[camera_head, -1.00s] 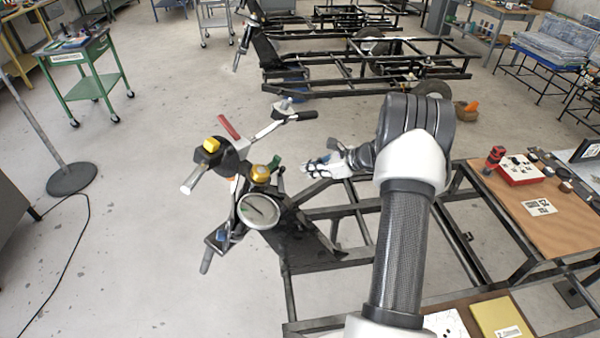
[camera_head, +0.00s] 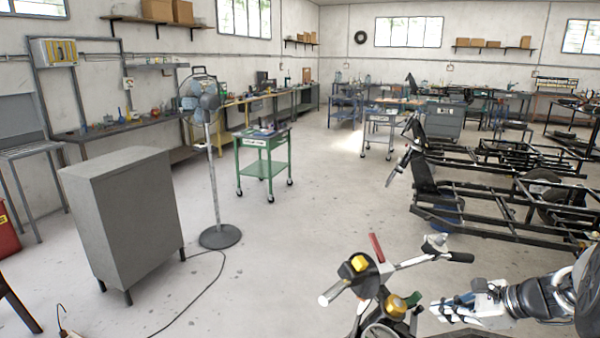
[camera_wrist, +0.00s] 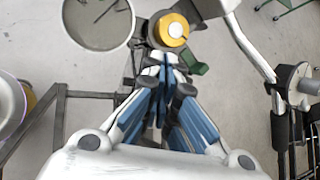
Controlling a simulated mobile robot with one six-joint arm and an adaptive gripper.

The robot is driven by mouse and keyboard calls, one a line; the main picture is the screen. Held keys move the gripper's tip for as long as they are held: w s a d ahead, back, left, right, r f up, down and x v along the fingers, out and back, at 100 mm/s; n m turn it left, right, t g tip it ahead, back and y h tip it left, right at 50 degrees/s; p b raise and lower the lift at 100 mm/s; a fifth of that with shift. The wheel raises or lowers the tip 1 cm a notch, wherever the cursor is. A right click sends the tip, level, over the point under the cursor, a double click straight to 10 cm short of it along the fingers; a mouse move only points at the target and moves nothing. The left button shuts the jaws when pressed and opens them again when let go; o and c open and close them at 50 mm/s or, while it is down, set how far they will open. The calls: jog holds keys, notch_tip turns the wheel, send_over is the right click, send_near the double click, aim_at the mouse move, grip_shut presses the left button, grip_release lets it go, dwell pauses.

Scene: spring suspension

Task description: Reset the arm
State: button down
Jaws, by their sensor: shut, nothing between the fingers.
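My gripper (camera_head: 438,309) shows at the lower right of the head view, with my forearm reaching in from the right edge. In the wrist view its blue-and-grey fingers (camera_wrist: 165,62) are closed together, with nothing held between them. The fingertips are close to a gold round cap (camera_wrist: 172,28) on the handlebar assembly; I cannot tell whether they touch it. The same gold cap (camera_head: 396,304) shows just left of my gripper in the head view. Most of my arm is outside the head view.
Black vehicle frames (camera_head: 470,212) stand behind. A grey cabinet (camera_head: 125,215), fan (camera_head: 214,160) and green cart (camera_head: 262,168) stand left. Open floor lies between.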

jog(key=s+a+r+n+g+h, duration=0.1)
jog(key=s+a+r+n+g, duration=0.1)
jog(key=s+a+r+n, duration=0.55)
jog(key=s+a+r+n+g+h, duration=0.1)
jog(key=s+a+r+n, duration=0.2)
jog(key=a, duration=0.7)
jog(key=s+a+n+h, duration=0.2)
jog(key=s+n, duration=0.4)
jog(key=s, duration=0.2)
jog(key=s+a+n+h, duration=0.2)
jog(key=s+a+n, duration=0.1)
jog(key=s+n, duration=0.4)
jog(key=shift+s+a+t, duration=0.25)
jog(key=shift+s+t, duration=0.05)
jog(key=shift+s, duration=0.85)
